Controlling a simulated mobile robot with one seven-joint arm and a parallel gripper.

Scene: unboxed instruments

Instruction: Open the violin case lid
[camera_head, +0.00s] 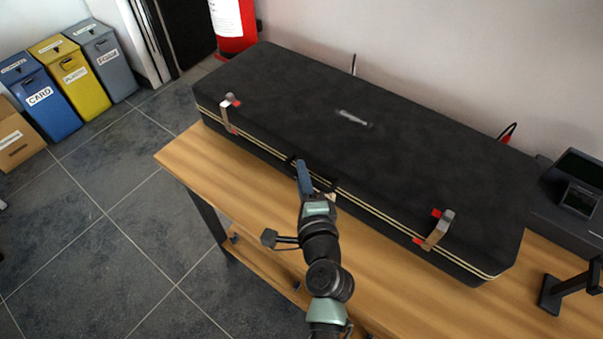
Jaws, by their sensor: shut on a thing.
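The black violin case (350,120) lies on the wooden table (240,175) with its lid down. A pale seam runs along its front edge. Two metal latches with red ends, a left latch (229,112) and a right latch (437,230), stand out from the front side. A dark handle (322,185) is at the front middle. My gripper (303,175) reaches up to the case front at this handle. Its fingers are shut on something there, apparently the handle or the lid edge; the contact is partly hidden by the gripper.
A red fire extinguisher (233,25) stands behind the case's left end. A dark device with a screen (578,200) and a black stand (560,290) are at the right. Blue (40,95), yellow (72,75) and grey (103,58) bins stand on the floor at left. The table's front strip is clear.

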